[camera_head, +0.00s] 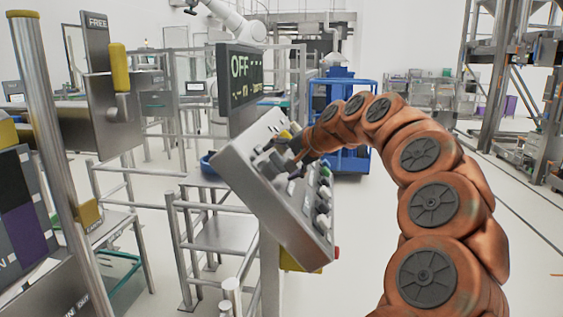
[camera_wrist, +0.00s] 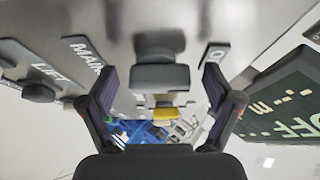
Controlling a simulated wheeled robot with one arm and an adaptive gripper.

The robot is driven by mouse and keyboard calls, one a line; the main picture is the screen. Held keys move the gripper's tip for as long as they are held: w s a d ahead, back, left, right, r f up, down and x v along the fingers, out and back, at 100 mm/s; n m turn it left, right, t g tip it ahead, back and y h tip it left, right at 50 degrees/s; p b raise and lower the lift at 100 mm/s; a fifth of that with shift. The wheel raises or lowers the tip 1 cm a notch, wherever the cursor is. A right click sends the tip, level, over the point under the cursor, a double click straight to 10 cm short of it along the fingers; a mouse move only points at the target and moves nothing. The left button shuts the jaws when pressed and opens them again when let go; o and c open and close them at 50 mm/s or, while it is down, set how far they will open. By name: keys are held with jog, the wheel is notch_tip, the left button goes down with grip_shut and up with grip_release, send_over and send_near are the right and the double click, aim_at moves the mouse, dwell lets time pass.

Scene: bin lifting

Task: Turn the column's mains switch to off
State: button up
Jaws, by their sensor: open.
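The mains switch (camera_wrist: 160,76) is a dark grey knob on the grey metal panel face in the wrist view. A label beginning "MAIN" is beside it at left, and a small label with "O" at right. My gripper (camera_wrist: 160,92) is open, one finger on each side of the knob, with a visible gap on both sides. Whether the fingers are deep enough around the knob is hard to tell. In the head view the tilted control panel (camera_head: 236,168) carries several knobs and buttons. My gripper (camera_head: 292,155) is at its upper part, and the mains switch cannot be singled out there.
A dark display (camera_head: 240,75) reading "OFF" stands above the panel. A "LIFT" label with a dark knob (camera_wrist: 38,92) is left of the switch. A red button (camera_head: 336,253) sits at the panel's lower edge. Metal railings (camera_head: 180,230) and a blue frame (camera_head: 350,160) stand around.

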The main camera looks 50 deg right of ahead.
jog(key=v, duration=1.2)
jog(key=shift+a, duration=0.1)
dwell(0.4)
